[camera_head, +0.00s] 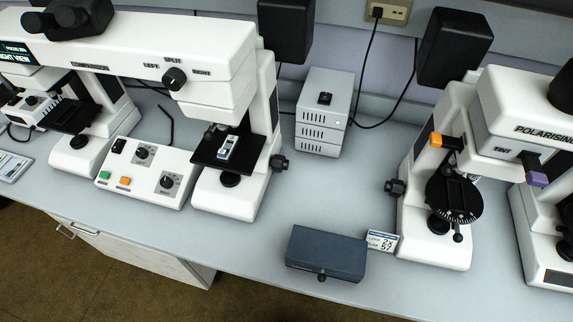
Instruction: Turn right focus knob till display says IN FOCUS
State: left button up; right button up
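The white comparison microscope (150,45) stands at the left, with two stages under one bridge. The right focus knob (279,163) appears to be the black knob on the right side of its right-hand stand. The right stage (208,153) holds a small slide-like piece (227,148). A display (15,50) at the far left edge is partly cut off; its large line reads "RIGHT VIEW", and the small line above is too small to read surely. The selector knob (174,78) sits on the bridge below "SPLIT". Neither of my grippers is in view.
A control box (146,172) with dials and buttons stands between the two stands. A grey power unit (324,110) is behind, and a dark blue box (326,252) lies near the front edge. A polarising microscope (450,150) stands at the right. The bench right of the knob is clear.

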aim_at(278, 163)
jog(key=j+u, duration=1)
jog(key=k+j+z, duration=0.15)
jog(key=j+z, duration=0.15)
jog(key=z, duration=0.15)
